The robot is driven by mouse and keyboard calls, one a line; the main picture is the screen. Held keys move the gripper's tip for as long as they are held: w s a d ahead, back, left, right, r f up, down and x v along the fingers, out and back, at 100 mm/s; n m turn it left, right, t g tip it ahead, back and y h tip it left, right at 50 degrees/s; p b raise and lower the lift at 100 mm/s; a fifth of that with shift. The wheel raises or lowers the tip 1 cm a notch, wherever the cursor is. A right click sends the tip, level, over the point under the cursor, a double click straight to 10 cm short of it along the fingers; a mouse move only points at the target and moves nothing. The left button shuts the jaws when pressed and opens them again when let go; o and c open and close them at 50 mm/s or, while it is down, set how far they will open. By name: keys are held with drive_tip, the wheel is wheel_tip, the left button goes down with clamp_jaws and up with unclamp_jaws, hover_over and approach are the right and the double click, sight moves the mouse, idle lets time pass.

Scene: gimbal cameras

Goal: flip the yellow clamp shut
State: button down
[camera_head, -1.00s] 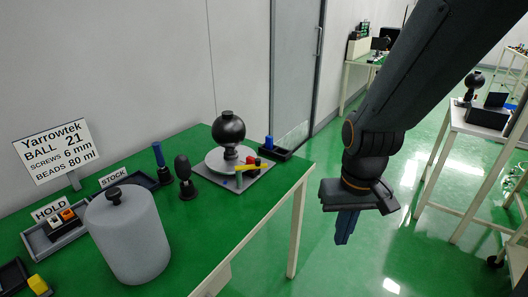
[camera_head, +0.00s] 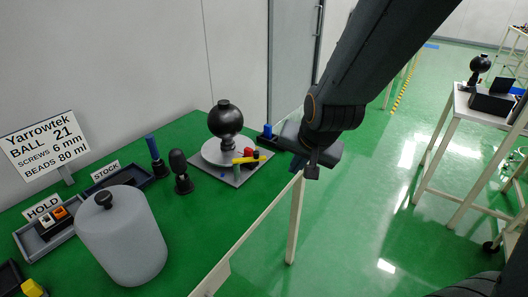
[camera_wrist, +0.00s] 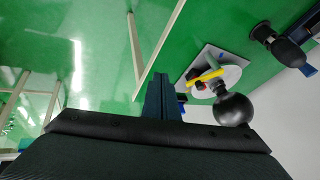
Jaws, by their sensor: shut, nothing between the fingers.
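The yellow clamp (camera_head: 250,159) is a small bar beside a red part (camera_head: 249,151), on a fixture with a round light-grey disc and a black ball (camera_head: 226,118) on a grey base plate. In the wrist view the yellow clamp (camera_wrist: 207,75) shows right of my fingers, close to the black ball (camera_wrist: 233,108). My gripper (camera_wrist: 160,85) is shut and empty, its blue fingers together. In the head view it hangs at the table's right end, right of the clamp and apart from it; its fingers are mostly hidden there.
A dark tray with a blue piece (camera_head: 267,129) sits between the fixture and my gripper. A grey cylinder (camera_head: 121,238), a dark knobbed stand (camera_head: 180,170) and signed trays stand left on the green table.

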drive_tip(key=shift+m+t+y, duration=0.3)
drive_tip(key=shift+m+t, duration=0.5)
drive_tip(key=shift+t, duration=0.1)
drive_tip(key=w+a+r, duration=0.2)
drive_tip(key=w+a, duration=0.1)
drive_tip(key=shift+r, duration=0.3)
drive_tip(key=p, duration=0.3)
approach(261, 159)
drive_tip(key=x, duration=0.5)
drive_tip(key=shift+s+d+f, duration=0.1)
drive_tip(key=shift+d+f, duration=0.05)
drive_tip(key=shift+d, duration=0.25)
drive_tip(key=shift+w+a, duration=0.35)
drive_tip(key=shift+a, duration=0.05)
